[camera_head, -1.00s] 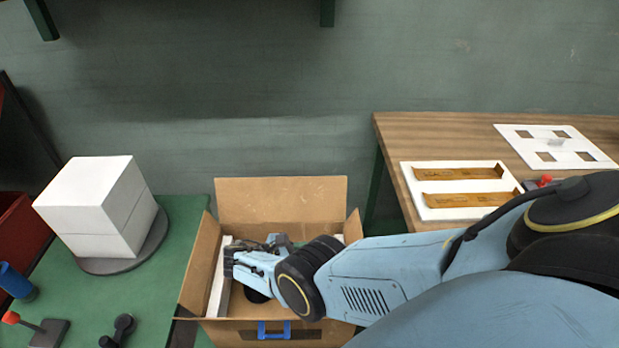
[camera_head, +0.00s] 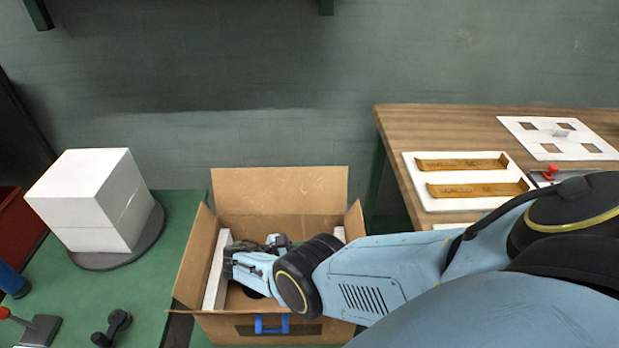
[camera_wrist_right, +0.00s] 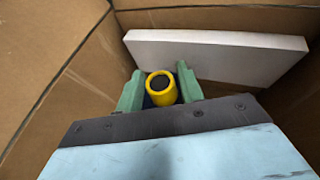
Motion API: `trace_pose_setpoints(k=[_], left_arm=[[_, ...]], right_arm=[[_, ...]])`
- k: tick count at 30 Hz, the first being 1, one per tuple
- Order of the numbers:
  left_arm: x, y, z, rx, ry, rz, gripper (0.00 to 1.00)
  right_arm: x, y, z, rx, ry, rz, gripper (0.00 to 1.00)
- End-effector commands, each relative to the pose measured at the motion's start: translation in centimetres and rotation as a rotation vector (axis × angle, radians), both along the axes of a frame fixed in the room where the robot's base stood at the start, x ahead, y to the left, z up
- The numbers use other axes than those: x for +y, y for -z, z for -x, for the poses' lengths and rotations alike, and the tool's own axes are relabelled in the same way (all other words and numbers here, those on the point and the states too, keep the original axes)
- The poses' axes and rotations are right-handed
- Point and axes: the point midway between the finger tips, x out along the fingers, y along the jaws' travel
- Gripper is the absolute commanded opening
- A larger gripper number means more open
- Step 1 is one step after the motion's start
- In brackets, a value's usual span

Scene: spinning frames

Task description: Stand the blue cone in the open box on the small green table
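The open cardboard box (camera_head: 262,331) stands in the lower middle of the head view, flaps spread. My right gripper (camera_head: 232,262) reaches down into it, with the arm coming in from the right. In the right wrist view, the green fingers of my right gripper (camera_wrist_right: 160,88) close on both sides of an upright piece with a yellow ring top, a dark centre and a little dark blue below. I take it as the blue cone (camera_wrist_right: 161,88); its base is hidden. What the box stands on is mostly hidden. My left gripper is out of view.
White strips (camera_wrist_right: 218,54) line the box's inside. Left, a green tabletop (camera_head: 160,255) carries a white cube (camera_head: 88,203) on a grey disc, a blue cylinder (camera_head: 12,280) and dark tools. Right, a wooden table (camera_head: 440,122) carries white trays (camera_head: 465,203).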

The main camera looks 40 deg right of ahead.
Motion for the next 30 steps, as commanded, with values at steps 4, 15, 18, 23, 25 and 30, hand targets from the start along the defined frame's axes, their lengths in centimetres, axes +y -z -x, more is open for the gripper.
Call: trace_pose_setpoints(k=[4,15,18,23,25,30], left_arm=[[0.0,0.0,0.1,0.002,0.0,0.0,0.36],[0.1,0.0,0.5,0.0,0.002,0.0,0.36],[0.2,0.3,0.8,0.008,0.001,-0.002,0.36],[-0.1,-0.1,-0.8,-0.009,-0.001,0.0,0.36],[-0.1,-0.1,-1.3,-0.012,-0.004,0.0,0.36],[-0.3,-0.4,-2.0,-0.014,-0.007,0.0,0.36]], right_arm=[[0.0,0.0,0.0,0.0,0.0,0.0,0.5],[0.2,-0.4,-0.1,0.0,-0.001,0.0,0.5],[1.9,-1.0,-0.7,-0.002,-0.003,-0.002,0.5],[4.4,-2.0,-1.5,-0.002,-0.004,-0.001,0.5],[5.3,-2.4,-1.7,-0.001,-0.002,-0.001,0.5],[6.5,-3.0,-2.1,0.0,-0.001,0.0,0.5]])
